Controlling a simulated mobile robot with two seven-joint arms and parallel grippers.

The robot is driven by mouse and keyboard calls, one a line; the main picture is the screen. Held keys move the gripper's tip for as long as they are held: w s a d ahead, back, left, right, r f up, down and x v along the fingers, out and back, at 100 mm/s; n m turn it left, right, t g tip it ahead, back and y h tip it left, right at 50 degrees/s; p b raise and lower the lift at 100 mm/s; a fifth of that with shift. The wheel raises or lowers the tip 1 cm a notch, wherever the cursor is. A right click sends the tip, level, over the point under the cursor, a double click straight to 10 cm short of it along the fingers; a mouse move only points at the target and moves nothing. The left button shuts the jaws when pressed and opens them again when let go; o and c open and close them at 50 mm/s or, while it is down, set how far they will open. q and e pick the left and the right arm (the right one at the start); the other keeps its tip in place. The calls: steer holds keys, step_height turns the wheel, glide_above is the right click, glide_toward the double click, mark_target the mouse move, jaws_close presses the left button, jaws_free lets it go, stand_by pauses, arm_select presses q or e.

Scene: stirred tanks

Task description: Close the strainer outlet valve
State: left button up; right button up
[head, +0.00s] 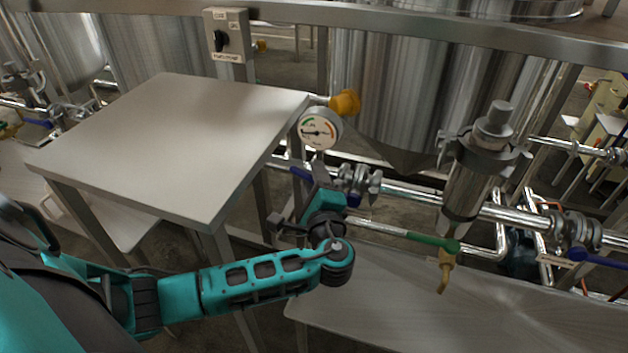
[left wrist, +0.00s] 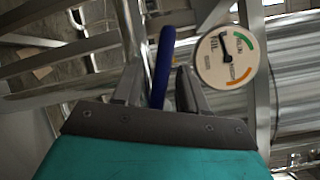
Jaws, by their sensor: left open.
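A blue valve handle (left wrist: 163,65) stands between the fingers of my left gripper (left wrist: 158,80) in the left wrist view. The fingers are open on either side of it; I cannot tell whether either touches it. In the head view my left gripper (head: 312,180) is at this handle (head: 299,174), beside the clamped pipe fittings (head: 360,180). My wrist hides part of the valve body. The upright steel strainer (head: 470,180) stands to the right. Another blue handle (head: 600,258) is on the pipe farther right. I cannot read which valve is the outlet. My right gripper is not in view.
A round gauge (head: 320,131) is just above my left gripper, near a yellow knob (head: 345,103). A steel table (head: 180,140) stands left. A green-handled brass valve (head: 440,244) hangs below the strainer, above a low bench (head: 430,300). A switch box (head: 227,38) is behind.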

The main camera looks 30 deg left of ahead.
arm_select(q)
steer(key=shift+c, duration=0.2)
jaws_close()
stand_by(0.4)
